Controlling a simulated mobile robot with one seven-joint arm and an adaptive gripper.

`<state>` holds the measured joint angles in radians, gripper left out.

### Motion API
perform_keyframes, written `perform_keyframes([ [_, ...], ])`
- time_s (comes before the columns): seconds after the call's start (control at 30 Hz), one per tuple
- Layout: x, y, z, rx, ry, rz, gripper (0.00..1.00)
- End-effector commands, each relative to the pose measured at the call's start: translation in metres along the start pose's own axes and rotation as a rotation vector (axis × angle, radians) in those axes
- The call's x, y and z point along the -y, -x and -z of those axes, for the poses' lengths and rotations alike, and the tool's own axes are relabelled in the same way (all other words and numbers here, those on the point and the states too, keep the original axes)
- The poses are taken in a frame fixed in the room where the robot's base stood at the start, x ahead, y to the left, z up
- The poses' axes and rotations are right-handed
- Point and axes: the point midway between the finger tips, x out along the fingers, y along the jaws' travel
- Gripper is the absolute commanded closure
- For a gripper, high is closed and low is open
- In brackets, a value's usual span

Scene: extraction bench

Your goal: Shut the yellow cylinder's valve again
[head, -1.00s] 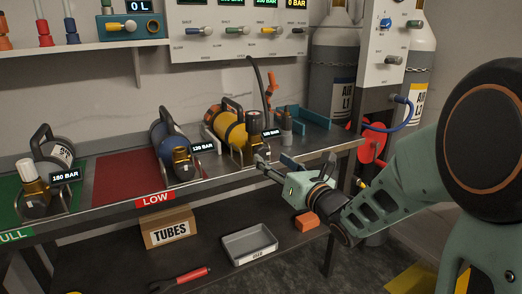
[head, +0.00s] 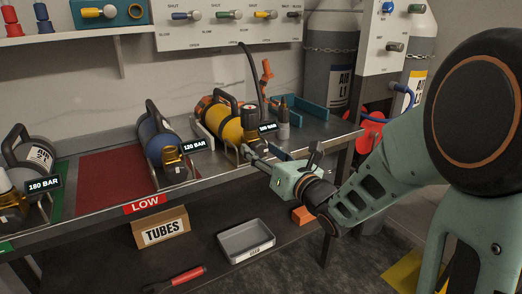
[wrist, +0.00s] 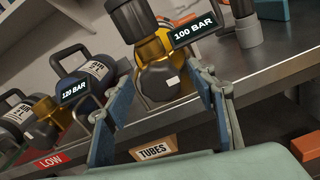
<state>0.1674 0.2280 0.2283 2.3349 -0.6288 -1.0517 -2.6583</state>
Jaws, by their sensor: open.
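The yellow cylinder (head: 228,126) lies in a cradle on the bench with its valve end toward me. Its tag reads 100 BAR (wrist: 194,34) in the wrist view. The wrist view shows its brass valve body (wrist: 153,48) and a dark round valve knob (wrist: 160,82) with a pale mark. My gripper (wrist: 165,92) is open, with its blue-padded fingers on the left and right of the knob. I cannot tell whether either finger touches it. In the head view my gripper (head: 248,152) is at the bench's front edge, just before the valve, which it partly hides.
A blue cylinder (head: 156,134) tagged 120 BAR lies to the left, and a grey one tagged 180 BAR (head: 44,184) lies farther left. A dark hose (head: 248,70) rises behind the yellow cylinder. A grey bottle-like fitting (head: 283,122) stands to its right.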

Motion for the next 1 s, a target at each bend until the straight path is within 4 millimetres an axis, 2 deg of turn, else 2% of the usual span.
perform_keyframes([
  [0.07, 0.0000, 0.0000, 0.0001, 0.000, 0.000, 0.000, 0.49],
  [0.43, 0.0000, -0.0001, 0.0000, 0.000, 0.000, 0.000, 0.89],
  [0.77, 0.0001, -0.0002, 0.0003, 0.001, -0.042, 0.000, 0.91],
  [1.0, 0.0001, -0.0005, 0.0004, 0.002, -0.183, -0.002, 0.91],
])
